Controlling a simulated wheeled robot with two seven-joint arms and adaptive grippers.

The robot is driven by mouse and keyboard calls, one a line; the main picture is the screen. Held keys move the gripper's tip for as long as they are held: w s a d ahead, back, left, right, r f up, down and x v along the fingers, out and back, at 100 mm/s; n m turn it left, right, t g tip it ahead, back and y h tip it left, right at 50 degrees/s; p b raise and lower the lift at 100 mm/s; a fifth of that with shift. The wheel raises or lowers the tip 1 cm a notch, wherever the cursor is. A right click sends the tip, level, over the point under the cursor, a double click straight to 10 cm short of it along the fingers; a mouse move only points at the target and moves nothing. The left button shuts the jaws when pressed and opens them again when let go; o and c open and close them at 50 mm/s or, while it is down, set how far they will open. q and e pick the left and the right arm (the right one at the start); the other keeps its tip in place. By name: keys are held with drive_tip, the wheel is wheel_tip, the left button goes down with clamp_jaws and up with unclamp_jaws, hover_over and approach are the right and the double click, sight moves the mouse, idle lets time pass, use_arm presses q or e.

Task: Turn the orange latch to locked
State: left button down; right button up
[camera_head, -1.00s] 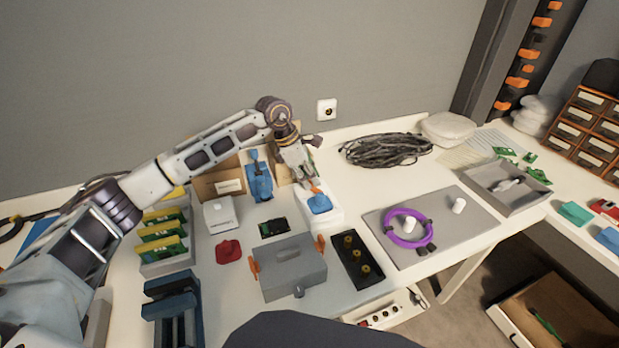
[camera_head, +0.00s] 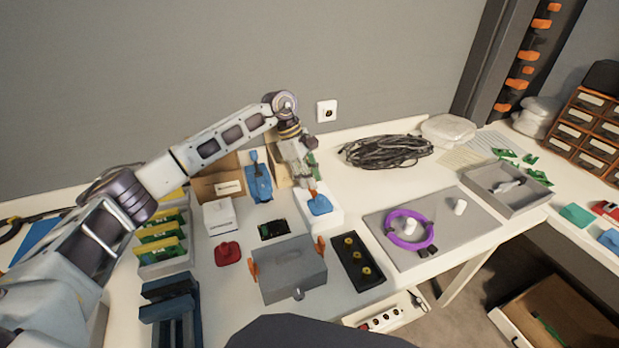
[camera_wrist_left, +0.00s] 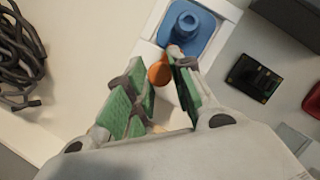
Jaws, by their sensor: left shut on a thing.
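The orange latch (camera_wrist_left: 159,73) is a small rounded piece beside a blue part with a round knob (camera_wrist_left: 186,28), on a white block (camera_wrist_left: 228,12). In the head view, the orange latch (camera_head: 313,191) shows as a small patch beside the blue part (camera_head: 320,205). My left gripper (camera_wrist_left: 160,66) is shut on the orange latch, with its green-padded fingers on either side. In the head view, my left gripper (camera_head: 308,178) reaches down to the latch from behind. The fingers hide part of the latch, and I cannot tell its exact angle. My right gripper is not in view.
A grey box (camera_head: 288,270) with orange side clips stands in front, beside a black block with brass knobs (camera_head: 358,262). A blue tool (camera_head: 258,180) and cartons stand left of my gripper. A black cable coil (camera_head: 385,150) lies to the right.

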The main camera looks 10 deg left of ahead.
use_arm(q)
drive_tip(key=shift+r, duration=0.1)
drive_tip(key=c, duration=1.2)
unclamp_jaws()
drive_tip(key=v, duration=1.1)
drive_tip(key=shift+a+r, duration=0.2)
drive_tip(key=shift+r, duration=0.15)
